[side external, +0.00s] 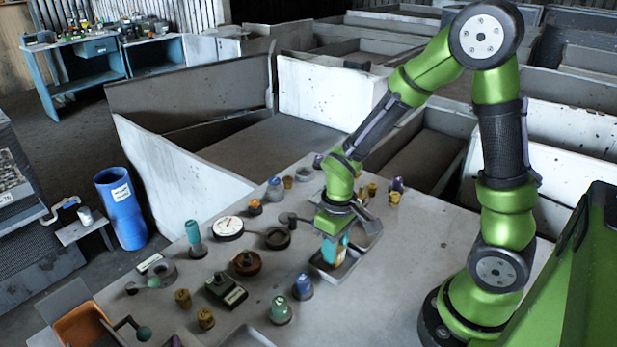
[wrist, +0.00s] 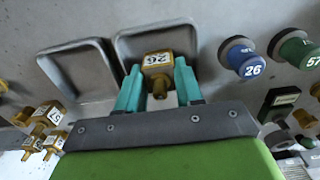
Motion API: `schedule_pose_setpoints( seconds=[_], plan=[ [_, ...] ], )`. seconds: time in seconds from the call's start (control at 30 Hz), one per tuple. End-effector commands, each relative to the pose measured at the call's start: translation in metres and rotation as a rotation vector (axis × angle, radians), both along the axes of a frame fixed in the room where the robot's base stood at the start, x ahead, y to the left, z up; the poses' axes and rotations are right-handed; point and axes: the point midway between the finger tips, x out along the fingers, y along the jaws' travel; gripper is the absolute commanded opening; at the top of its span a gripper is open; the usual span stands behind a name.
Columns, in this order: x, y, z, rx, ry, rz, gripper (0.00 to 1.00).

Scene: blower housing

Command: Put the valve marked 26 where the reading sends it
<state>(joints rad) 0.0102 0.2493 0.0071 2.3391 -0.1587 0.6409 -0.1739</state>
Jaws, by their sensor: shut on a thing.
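A brass valve (wrist: 157,62) with a white label reading 26 sits between the teal fingers of my gripper (wrist: 158,88) in the wrist view. My gripper is shut on it. It is over the right one of two shallow grey trays (wrist: 124,45); whether it touches the tray floor I cannot tell. The other tray (wrist: 70,72) looks empty. In the side view my gripper (side external: 335,250) is low over the nearer tray (side external: 341,274), and its fingers mostly hide the valve. A white round dial (side external: 228,226) lies left on the table; its reading is too small to tell.
A blue knob (wrist: 244,58) also marked 26 and a green knob (wrist: 297,48) marked 57 stand right of the trays. Several other brass valves (wrist: 40,117) stand at left. A black box (side external: 226,290) and an orange bin (side external: 84,328) are towards the front left.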

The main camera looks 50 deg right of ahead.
Motion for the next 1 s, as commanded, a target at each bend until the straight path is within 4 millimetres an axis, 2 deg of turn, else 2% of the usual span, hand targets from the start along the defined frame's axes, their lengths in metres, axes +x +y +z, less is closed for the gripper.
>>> schedule_pose_setpoints(
  seconds=[0.1, 0.43, 0.47, 0.6, 0.87, 1.0],
  plan=[
    [-0.0001, 0.0001, -0.0071, 0.0, 0.0, 0.0, 0.0],
    [0.0001, 0.0001, -0.0099, 0.0, 0.0, -0.001, 0.0],
    [-0.0001, 0.0001, -0.01, 0.0, 0.0, -0.001, 0.39],
    [-0.0001, 0.0001, -0.0097, 0.0, 0.0, -0.001, 0.6],
    [0.0, 0.0001, -0.0093, 0.0, -0.001, -0.001, 0.61],
    [0.0011, 0.0, -0.0012, 0.0, -0.005, 0.0, 0.61]
  ],
)
